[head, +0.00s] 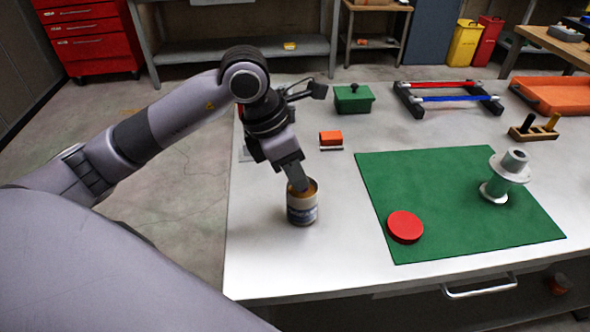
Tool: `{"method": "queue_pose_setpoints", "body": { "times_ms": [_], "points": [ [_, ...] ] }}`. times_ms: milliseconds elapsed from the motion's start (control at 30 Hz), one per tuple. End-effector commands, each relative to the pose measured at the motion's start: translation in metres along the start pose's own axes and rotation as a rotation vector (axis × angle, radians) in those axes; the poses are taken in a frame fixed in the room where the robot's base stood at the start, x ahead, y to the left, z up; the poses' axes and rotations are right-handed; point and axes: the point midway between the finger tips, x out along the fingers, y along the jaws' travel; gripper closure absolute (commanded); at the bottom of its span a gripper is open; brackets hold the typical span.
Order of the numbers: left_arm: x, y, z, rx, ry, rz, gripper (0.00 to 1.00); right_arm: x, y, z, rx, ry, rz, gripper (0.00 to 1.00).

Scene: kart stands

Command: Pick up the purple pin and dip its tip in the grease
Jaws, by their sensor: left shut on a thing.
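The grease tin (303,214) stands open on the white bench, left of the green mat. My left gripper (298,184) points down at the tin's mouth, its fingertips at the rim. It is shut on the purple pin (303,188), of which only a small purplish bit shows between the fingertips. The rest of the pin is hidden by the fingers and the tin wall, so I cannot tell whether its tip touches the grease. A red round lid (405,227) lies on the mat's near left corner. My right gripper is not in view.
The green mat (440,185) carries a grey flanged hub (511,167) at right. A wooden pin holder (530,134), a frame with red and blue bars (448,99), a green box (353,100) and a small orange box (331,138) stand behind. Bench left of the tin is clear.

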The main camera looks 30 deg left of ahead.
Motion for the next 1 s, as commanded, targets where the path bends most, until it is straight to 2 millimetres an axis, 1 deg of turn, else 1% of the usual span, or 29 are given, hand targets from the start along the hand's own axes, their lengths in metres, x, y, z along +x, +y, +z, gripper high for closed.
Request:
{"method": "queue_pose_setpoints", "body": {
  "times_ms": [33, 100, 600, 733, 1000],
  "points": [
    [-0.008, 0.000, 0.003, 0.001, -0.002, 0.002, 1.00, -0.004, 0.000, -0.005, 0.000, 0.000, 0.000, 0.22],
    [-0.014, -0.001, 0.005, 0.001, -0.003, 0.002, 1.00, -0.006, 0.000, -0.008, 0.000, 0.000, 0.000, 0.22],
    [-0.052, -0.003, 0.019, 0.001, -0.004, 0.002, 1.00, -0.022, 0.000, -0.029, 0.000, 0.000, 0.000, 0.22],
    [-0.057, -0.004, 0.021, 0.001, -0.004, 0.001, 1.00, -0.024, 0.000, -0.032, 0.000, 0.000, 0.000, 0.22],
    [-0.056, -0.004, 0.020, 0.001, -0.004, 0.002, 1.00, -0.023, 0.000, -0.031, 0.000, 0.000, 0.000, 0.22]
  ]
}}
